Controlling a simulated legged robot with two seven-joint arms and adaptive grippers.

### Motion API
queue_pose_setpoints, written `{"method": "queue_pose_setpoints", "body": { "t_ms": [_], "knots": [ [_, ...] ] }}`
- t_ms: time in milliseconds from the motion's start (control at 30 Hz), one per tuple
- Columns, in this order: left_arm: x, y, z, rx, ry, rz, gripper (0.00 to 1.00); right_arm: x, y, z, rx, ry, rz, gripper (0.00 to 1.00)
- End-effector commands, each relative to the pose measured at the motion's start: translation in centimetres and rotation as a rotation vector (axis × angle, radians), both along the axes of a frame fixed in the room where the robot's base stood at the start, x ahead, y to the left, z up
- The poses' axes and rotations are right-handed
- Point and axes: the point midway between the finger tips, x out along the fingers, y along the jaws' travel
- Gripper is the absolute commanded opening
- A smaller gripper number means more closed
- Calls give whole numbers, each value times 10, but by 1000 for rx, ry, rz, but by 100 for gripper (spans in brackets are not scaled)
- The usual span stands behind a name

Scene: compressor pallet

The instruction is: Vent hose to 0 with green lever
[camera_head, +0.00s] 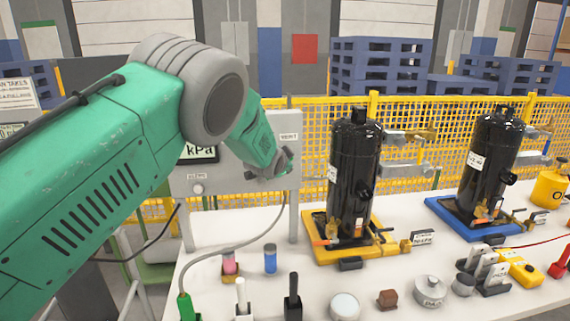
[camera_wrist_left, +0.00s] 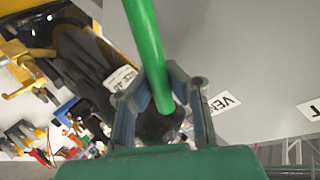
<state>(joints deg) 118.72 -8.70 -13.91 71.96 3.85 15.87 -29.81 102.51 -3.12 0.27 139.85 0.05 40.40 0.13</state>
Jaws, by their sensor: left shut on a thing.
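The grey panel (camera_head: 230,178) stands on posts at the table's back left, with a kPa display (camera_head: 198,153) partly covered by my left arm and a VENT label (camera_head: 289,137). My left gripper (camera_head: 272,170) is at the panel's right side below that label. In the left wrist view it (camera_wrist_left: 158,92) is shut on the green lever (camera_wrist_left: 147,45), a straight bar passing between the fingers. The lever is hidden by the gripper in the head view. A grey hose (camera_head: 240,243) runs from below the panel to a green-handled end (camera_head: 187,306) at the table front. The display's digits are hidden.
Two black compressors (camera_head: 354,170) (camera_head: 491,165) stand on yellow and blue bases to the right. Cups, small blocks and tools lie along the white table's (camera_head: 330,277) front. A yellow mesh fence (camera_head: 400,118) runs behind.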

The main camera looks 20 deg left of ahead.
Motion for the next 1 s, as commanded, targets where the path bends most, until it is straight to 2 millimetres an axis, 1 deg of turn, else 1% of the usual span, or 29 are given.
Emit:
{"method": "queue_pose_setpoints", "body": {
  "t_ms": [233, 267, 300, 333, 633, 733, 867, 1000],
  "knots": [
    [0, -1, -2, 0, 3, -2, 0, 0, 0, 0, 0, 0, 0, 36],
    [0, -1, -2, 0, 3, -2, 17, 0, 0, 0, 0, 0, 0, 36],
    [0, -1, -2, 0, 3, -2, 31, 0, 0, 0, 0, 0, 0, 36],
    [0, -1, -2, 0, 3, -2, 36, 0, 0, 0, 0, 0, 0, 36],
    [-1, 0, -1, 0, 1, -1, 36, 0, 0, 0, 0, -1, 0, 36],
    [-4, -1, 2, 0, 0, 0, 36, -3, 0, 1, 0, -3, 0, 36],
    [-17, -3, 9, 1, 0, 0, 36, -3, 0, 1, 0, -4, 0, 36],
    [-41, -7, 20, 0, 1, -1, 36, -3, 0, 1, 0, -4, 0, 36]
  ]
}}
